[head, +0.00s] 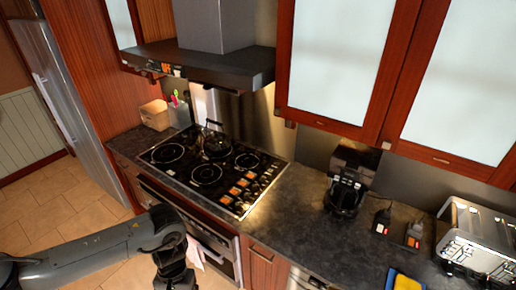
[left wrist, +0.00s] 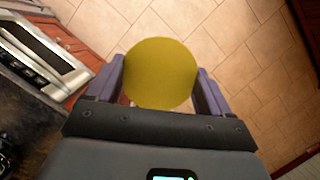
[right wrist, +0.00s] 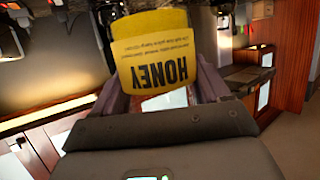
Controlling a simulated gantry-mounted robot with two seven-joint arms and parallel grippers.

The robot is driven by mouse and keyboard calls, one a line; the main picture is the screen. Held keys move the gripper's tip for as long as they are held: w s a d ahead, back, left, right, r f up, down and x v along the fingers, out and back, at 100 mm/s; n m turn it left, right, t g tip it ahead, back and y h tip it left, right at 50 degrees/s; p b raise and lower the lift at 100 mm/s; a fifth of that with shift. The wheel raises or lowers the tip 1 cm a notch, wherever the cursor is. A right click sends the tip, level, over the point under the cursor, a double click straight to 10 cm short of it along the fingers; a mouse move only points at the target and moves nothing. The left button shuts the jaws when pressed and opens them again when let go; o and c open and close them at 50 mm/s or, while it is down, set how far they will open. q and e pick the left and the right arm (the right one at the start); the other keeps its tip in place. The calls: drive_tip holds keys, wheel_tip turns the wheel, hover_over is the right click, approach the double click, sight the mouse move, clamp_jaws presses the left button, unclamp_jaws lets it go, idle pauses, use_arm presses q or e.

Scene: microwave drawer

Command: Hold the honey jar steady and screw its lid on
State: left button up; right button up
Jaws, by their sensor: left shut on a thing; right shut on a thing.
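In the left wrist view a round, plain yellow disc, which looks like the lid (left wrist: 160,72), sits between the fingers of my left gripper (left wrist: 160,90), which is shut on it. In the right wrist view the honey jar (right wrist: 155,65), with a yellow label reading HONEY upside down in the picture, is between the fingers of my right gripper (right wrist: 165,88), shut on it. A plain yellow part shows above the label; I cannot tell whether it is jar or lid. The head view shows my left arm's end at the bottom, but not the jar, lid or right gripper.
A cooktop (head: 205,172) with a kettle (head: 215,143) is set in the dark counter. An oven (head: 215,254) with a pale cloth (head: 195,252) is below. A coffee maker (head: 347,185) and toaster (head: 478,240) stand right. The tiled floor (head: 70,205) is open.

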drive_tip(key=shift+r, duration=0.1)
idle(0.4)
drive_tip(key=a+r+n+g+y, duration=0.1)
drive_tip(key=a+r+n+y, duration=0.3)
drive_tip(key=a, duration=0.3)
drive_tip(key=w+a+r+n+g+y, duration=0.1)
drive_tip(key=a+r+n+y, duration=0.3)
drive_tip(key=a, duration=0.4)
wheel_tip(320, 180, up, 2)
drive_tip(key=shift+a+r+g+y, duration=0.2)
drive_tip(key=shift+a+g+y, duration=0.05)
drive_tip(key=shift+g+y, duration=0.3)
use_arm(q)
drive_tip(key=shift+w+d+r+m, duration=0.1)
drive_tip(key=shift+d+r+m, duration=0.2)
drive_tip(key=shift+d+m, duration=0.1)
drive_tip(key=s+d+r+m+t+y, duration=0.1)
drive_tip(key=s+d+r+m+t, duration=0.15)
drive_tip(key=d+r+m, duration=0.95)
drive_tip(key=s+d+r+m+t, duration=0.2)
drive_tip(key=d+r+m+t, duration=0.35)
drive_tip(key=m, duration=1.25)
drive_tip(key=w+d+r+n+g+y, duration=0.1)
drive_tip(key=w+d+r+n+g, duration=0.1)
drive_tip(key=w+d+r, duration=0.3)
drive_tip(key=shift+w+d+n, duration=0.15)
drive_tip(key=shift+d+n, duration=0.25)
drive_tip(key=shift+d, duration=1.2)
